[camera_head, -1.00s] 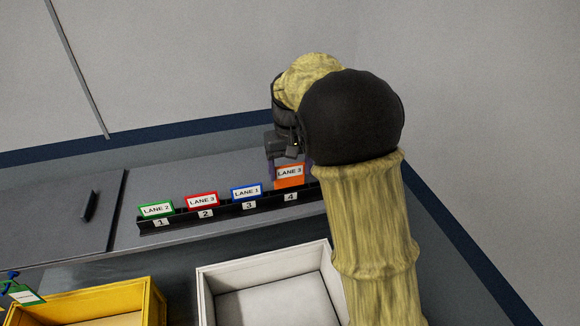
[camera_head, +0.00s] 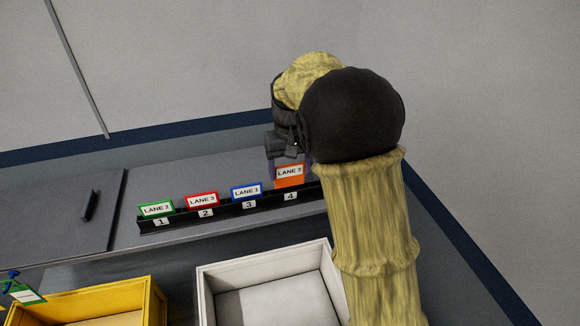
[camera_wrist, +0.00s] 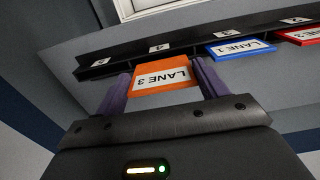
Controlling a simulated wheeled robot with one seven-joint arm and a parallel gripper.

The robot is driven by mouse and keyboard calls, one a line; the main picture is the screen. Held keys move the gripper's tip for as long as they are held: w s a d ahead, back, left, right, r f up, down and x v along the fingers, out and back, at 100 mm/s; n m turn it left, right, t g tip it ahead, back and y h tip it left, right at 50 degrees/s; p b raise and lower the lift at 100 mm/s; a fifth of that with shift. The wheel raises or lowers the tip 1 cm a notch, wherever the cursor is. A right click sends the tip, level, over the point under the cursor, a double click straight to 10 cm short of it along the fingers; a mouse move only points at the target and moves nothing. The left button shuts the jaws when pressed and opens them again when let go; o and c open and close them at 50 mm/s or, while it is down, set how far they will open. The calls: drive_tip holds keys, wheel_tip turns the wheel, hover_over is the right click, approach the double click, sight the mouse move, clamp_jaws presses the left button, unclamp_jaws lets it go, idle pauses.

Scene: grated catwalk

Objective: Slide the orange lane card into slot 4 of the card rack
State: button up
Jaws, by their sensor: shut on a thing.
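The orange lane card (camera_head: 290,181), reading LANE 3, stands over the place marked 4 on the black card rack (camera_head: 225,217). It also shows in the wrist view (camera_wrist: 162,90). My gripper (camera_head: 288,165) is shut on the orange card, with one purple finger at each side edge in the wrist view (camera_wrist: 160,84). The card's lower edge meets the rack at slot 4, but I cannot tell how deep it sits. It stands a little higher than the blue card (camera_head: 247,192) in slot 3.
A green card (camera_head: 157,209) is in slot 1 and a red card (camera_head: 202,200) in slot 2. A white tray (camera_head: 209,297) and a yellow tray (camera_head: 155,300) stand in front of the rack. A black handle (camera_head: 89,206) is to the left. My arm hides the rack's right end.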

drive_tip(key=shift+f, duration=0.1)
drive_tip(key=shift+f+b, duration=1.15)
drive_tip(key=shift+f, duration=0.75)
drive_tip(key=o, duration=1.3)
drive_tip(key=shift+o, duration=0.2)
drive_tip(key=shift+r, duration=0.1)
wheel_tip(320, 180, up, 8)
drive_tip(key=p, duration=0.7)
